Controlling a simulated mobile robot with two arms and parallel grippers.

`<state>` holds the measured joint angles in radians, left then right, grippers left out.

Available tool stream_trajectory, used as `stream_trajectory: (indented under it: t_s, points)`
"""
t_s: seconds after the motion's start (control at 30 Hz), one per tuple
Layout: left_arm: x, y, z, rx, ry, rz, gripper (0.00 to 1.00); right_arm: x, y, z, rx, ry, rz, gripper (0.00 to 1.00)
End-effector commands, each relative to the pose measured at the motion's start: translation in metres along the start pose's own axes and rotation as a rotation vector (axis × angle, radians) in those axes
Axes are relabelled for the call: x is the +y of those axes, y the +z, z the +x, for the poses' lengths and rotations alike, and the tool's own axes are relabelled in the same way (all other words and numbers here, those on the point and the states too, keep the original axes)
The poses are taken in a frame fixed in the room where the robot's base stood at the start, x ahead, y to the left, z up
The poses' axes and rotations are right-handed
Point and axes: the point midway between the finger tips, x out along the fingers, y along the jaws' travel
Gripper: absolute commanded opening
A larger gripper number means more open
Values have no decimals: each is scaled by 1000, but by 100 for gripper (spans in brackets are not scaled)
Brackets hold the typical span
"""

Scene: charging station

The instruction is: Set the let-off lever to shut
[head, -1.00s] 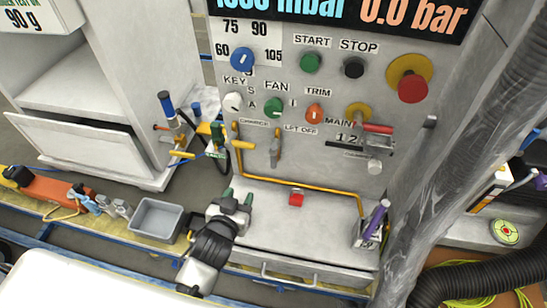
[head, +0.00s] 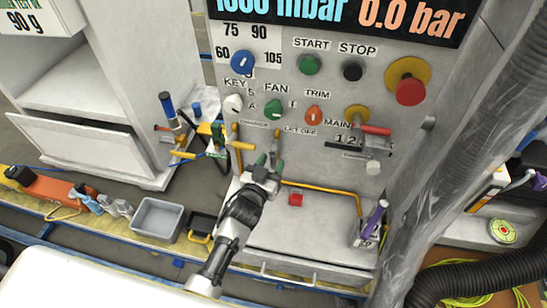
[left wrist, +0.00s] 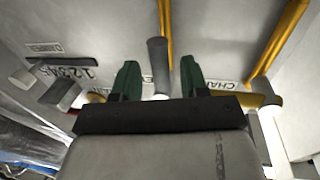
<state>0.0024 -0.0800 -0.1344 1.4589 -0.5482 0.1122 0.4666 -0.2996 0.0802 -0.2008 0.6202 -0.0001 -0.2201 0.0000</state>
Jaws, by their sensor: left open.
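The let-off lever (head: 274,148) is a grey handle hanging downward on the grey panel, left of the LET OFF label (head: 301,130). My left gripper (head: 269,164) is at the lever's lower end, its green fingers pointing up at the panel. The left wrist view shows the lever's dark grey grip (left wrist: 158,55) between the two open fingers (left wrist: 160,78), with a gap visible on each side. My gripper hides the lever's lower end in the head view. My right gripper is not in view.
A yellow handle (head: 243,146) sits just left of the lever, and a yellow pipe (head: 325,188) runs below right. A red-handled main valve (head: 376,130) and purple-handled tool (head: 374,217) are to the right.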

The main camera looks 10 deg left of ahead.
Motion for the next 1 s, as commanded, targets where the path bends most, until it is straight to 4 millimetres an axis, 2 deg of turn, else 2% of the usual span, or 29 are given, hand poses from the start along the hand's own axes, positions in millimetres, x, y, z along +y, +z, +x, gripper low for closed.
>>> stream_trajectory:
  t_s: [0.17,0.47,0.5,0.77,0.8,1.0]
  points:
    - [0,0,16,-1,-1,1,44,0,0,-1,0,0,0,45]
    - [0,1,18,-2,-1,0,44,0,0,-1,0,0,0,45]
    - [0,1,18,-2,-1,0,43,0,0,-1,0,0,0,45]
    - [0,1,18,-2,-1,0,3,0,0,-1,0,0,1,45]
    - [0,1,18,-2,-1,0,0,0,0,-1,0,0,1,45]
    - [0,1,18,-2,-1,0,0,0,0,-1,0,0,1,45]
